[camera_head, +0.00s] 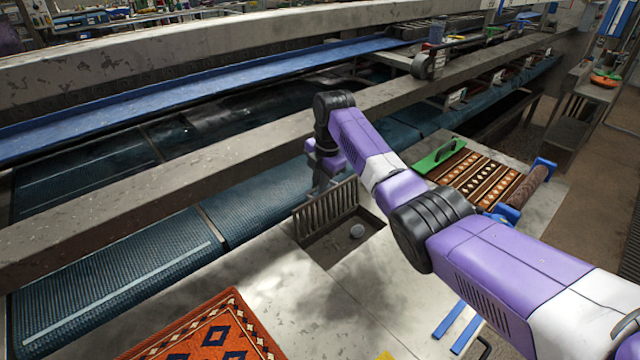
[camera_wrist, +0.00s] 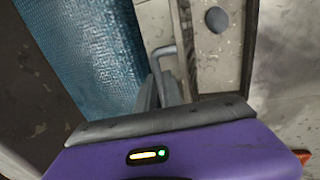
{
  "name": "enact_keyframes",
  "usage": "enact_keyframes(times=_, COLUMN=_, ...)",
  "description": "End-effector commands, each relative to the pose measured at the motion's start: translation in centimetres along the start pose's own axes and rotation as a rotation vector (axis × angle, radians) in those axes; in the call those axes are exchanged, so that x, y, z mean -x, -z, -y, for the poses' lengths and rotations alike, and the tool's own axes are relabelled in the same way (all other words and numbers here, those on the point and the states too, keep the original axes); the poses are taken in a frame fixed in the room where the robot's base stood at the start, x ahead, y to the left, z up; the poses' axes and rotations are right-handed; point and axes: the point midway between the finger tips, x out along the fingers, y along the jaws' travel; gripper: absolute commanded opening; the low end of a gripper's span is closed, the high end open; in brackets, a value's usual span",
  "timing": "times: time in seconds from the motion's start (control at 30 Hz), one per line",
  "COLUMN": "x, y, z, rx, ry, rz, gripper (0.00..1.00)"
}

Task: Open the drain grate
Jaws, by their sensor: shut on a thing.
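The drain grate (camera_head: 328,208) is a slatted panel standing raised, close to upright, along the conveyor-side edge of a square drain pit (camera_head: 338,247). The pit is uncovered, and a round grey piece (camera_head: 357,231) shows on its floor. It also shows in the wrist view (camera_wrist: 216,20). My gripper (camera_head: 320,186) is at the upper edge of the grate, on the conveyor side. In the wrist view my gripper (camera_wrist: 165,92) is shut on the grate's grey bar handle (camera_wrist: 164,52). The fingertips are partly hidden in the head view.
Blue conveyor belts (camera_head: 120,270) run along the left of the pit. An orange patterned rug (camera_head: 215,335) lies at the front. A brown patterned rug (camera_head: 475,180) and a green tool (camera_head: 438,157) lie right of my arm. Bare concrete surrounds the pit's front.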

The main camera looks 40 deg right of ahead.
Motion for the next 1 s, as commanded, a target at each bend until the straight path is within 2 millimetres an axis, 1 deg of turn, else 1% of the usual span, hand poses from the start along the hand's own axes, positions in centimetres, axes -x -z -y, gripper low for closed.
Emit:
enact_keyframes(times=0.03, x=0.4, y=0.2, z=-0.5, rx=0.003, ry=-0.010, rz=-0.002, gripper=0.00)
enact_keyframes(times=0.1, x=0.4, y=0.2, z=-0.5, rx=0.003, ry=-0.011, rz=-0.002, gripper=0.00)
enact_keyframes(times=0.13, x=0.5, y=0.2, z=-0.5, rx=0.003, ry=-0.012, rz=-0.001, gripper=0.15)
enact_keyframes(times=0.17, x=0.5, y=0.2, z=-0.5, rx=0.004, ry=-0.012, rz=-0.001, gripper=0.20)
enact_keyframes(times=0.2, x=0.5, y=0.2, z=-0.5, rx=0.004, ry=-0.012, rz=0.000, gripper=0.28)
enact_keyframes(times=0.23, x=0.5, y=0.2, z=-0.5, rx=0.003, ry=-0.011, rz=0.000, gripper=0.33)
enact_keyframes(times=0.47, x=0.3, y=0.1, z=-0.3, rx=0.002, ry=-0.007, rz=0.000, gripper=0.33)
enact_keyframes(times=0.57, x=0.7, y=0.0, z=-0.3, rx=0.002, ry=-0.008, rz=0.001, gripper=0.33)
enact_keyframes(times=0.67, x=1.8, y=0.0, z=-0.3, rx=0.002, ry=-0.010, rz=0.001, gripper=0.33)
enact_keyframes(times=0.9, x=5.7, y=0.1, z=-0.3, rx=0.002, ry=-0.011, rz=0.001, gripper=0.33)
enact_keyframes(times=1.0, x=7.0, y=0.1, z=-0.4, rx=0.002, ry=-0.011, rz=0.001, gripper=0.33)
